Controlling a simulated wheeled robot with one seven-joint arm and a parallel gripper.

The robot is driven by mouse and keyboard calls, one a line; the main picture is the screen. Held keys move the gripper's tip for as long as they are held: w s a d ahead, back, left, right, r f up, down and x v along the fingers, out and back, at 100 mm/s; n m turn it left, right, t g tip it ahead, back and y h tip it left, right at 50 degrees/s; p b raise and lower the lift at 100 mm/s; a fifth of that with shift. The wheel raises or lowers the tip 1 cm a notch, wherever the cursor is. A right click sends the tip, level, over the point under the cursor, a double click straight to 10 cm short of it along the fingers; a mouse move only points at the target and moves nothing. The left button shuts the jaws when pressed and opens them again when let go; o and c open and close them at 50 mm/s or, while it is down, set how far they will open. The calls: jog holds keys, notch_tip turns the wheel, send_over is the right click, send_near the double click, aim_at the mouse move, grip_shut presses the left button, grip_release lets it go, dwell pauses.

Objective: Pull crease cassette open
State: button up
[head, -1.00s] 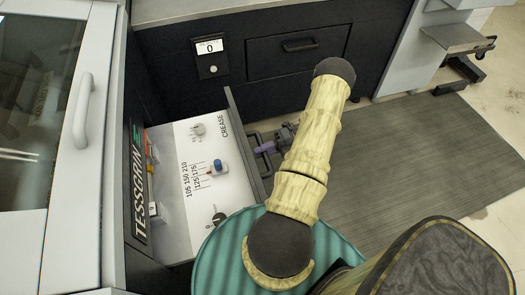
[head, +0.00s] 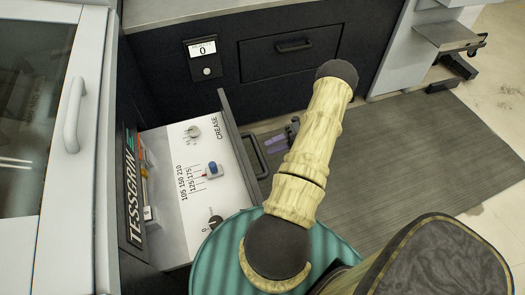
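The crease cassette (head: 197,202) is a drawer with a white top panel marked CREASE, pulled out of the dark TESSGRIN machine. Its panel carries a blue-capped slider (head: 212,169), a grey knob (head: 192,132), a dark knob (head: 215,221) and a printed scale. A dark loop handle (head: 254,156) is on its grey front. My gripper (head: 268,151) is just right of the handle, its two purple fingers seen apart with a gap between them. It looks open and empty. My arm hides part of the gripper body.
A dark cabinet with a closed, handled drawer (head: 290,58) and a counter display reading 0 (head: 203,49) stands behind. A white door with a handle (head: 75,115) is at left. A grey ribbed mat (head: 420,150) covers clear floor at right.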

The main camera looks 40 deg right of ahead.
jog(key=v, duration=0.6)
dwell(0.7)
